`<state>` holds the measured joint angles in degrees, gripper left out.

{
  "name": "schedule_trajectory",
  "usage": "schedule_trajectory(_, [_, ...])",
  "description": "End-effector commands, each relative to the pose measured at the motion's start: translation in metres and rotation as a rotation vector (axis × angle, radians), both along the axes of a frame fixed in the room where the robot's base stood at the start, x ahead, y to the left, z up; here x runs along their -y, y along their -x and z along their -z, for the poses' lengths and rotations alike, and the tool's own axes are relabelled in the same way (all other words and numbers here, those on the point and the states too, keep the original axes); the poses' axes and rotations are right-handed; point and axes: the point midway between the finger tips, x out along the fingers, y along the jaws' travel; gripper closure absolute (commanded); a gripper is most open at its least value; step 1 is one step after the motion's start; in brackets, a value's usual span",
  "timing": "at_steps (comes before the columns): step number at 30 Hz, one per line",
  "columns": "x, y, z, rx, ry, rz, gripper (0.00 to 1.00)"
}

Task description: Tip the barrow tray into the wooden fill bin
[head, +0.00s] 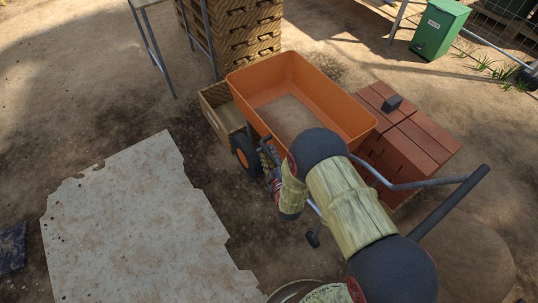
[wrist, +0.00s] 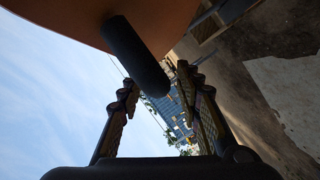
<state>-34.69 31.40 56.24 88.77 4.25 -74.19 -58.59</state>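The orange barrow tray (head: 345,97) sits level on its frame, with a patch of sandy material (head: 288,115) on its floor. The wooden fill bin (head: 222,112) stands at the tray's left side, partly hidden behind it. My gripper (head: 268,162) is low beside the black wheel (head: 245,155), largely hidden by my arm. In the wrist view my gripper (wrist: 160,95) has its fingers apart. A dark rounded bar (wrist: 135,55) extends below the orange tray underside (wrist: 70,20) toward the gap between them. I cannot tell whether the fingers touch it.
Red bricks (head: 415,150) are stacked right of the tray, with a small dark block on top. Metal barrow handles (head: 440,183) reach right, past my arm. Stacked patterned crates (head: 235,30) stand behind. A pale slab (head: 130,225) lies left on open dirt. A green bin (head: 438,28) stands far right.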

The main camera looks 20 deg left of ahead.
Motion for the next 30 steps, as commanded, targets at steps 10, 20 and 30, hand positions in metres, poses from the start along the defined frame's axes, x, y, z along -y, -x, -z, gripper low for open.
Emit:
schedule_trajectory(10, [-0.0048, -0.0086, 0.0019, -0.001, 0.001, 0.0, 0.65])
schedule_trajectory(20, [-0.0048, -0.0085, 0.0018, -0.001, 0.001, 0.0, 0.8])
schedule_trajectory(30, [-0.0048, -0.0083, 0.0019, -0.001, 0.001, 0.0, 1.0])
